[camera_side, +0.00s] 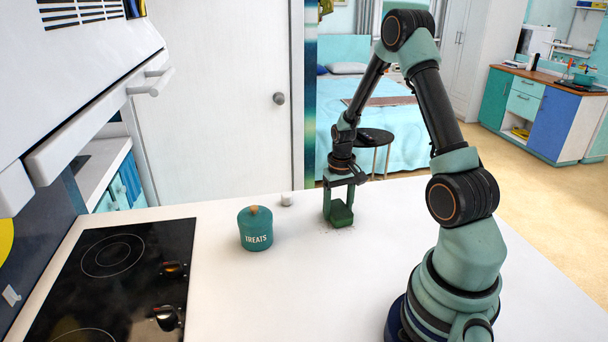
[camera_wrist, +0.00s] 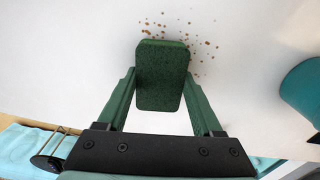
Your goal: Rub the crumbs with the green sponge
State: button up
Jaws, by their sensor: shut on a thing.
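The green sponge (camera_side: 341,214) is between the fingers of my gripper (camera_side: 339,203), low at the white counter in the side view. In the wrist view the sponge (camera_wrist: 162,75) is a dark green block, and my gripper (camera_wrist: 161,92) is shut on it from both sides. The brown crumbs (camera_wrist: 180,35) lie scattered on the counter at the sponge's far edge and around its upper corners. A few crumbs (camera_side: 350,228) show as tiny specks beside the sponge in the side view. Whether the sponge touches the counter, and what lies under it, I cannot tell.
A teal lidded jar marked "TREATS" (camera_side: 256,229) stands left of my gripper; its side shows in the wrist view (camera_wrist: 304,88). A small white cylinder (camera_side: 286,199) stands behind it. A black cooktop (camera_side: 115,275) is at left. The counter (camera_side: 290,290) in front is clear.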

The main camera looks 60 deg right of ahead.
aim_at(328, 223)
jog(key=shift+w+a, duration=0.35)
jog(key=shift+a, duration=0.05)
jog(key=shift+s+a+f, duration=0.1)
jog(key=shift+s+a, duration=0.1)
jog(key=shift+a, duration=0.05)
jog(key=shift+s+a, duration=2.45)
jog(key=shift+s, duration=0.05)
jog(key=shift+w+a, duration=0.75)
jog(key=shift+w, duration=0.05)
jog(key=shift+w+d, duration=0.25)
jog(key=shift+d, duration=0.15)
jog(key=shift+w+d, duration=0.25)
jog(key=shift+w, duration=0.05)
jog(key=shift+w+d, duration=1.6)
jog(key=shift+d, duration=0.05)
jog(key=shift+w+d, duration=0.25)
jog(key=shift+w+d+r, duration=0.15)
jog(key=shift+r, duration=0.25)
jog(key=shift+w+d+r, duration=0.1)
jog(key=shift+r, duration=0.3)
notch_tip(328, 223, up, 6)
jog(key=shift+r, duration=0.25)
jog(key=shift+s+a, duration=0.1)
jog(key=shift+s, duration=0.05)
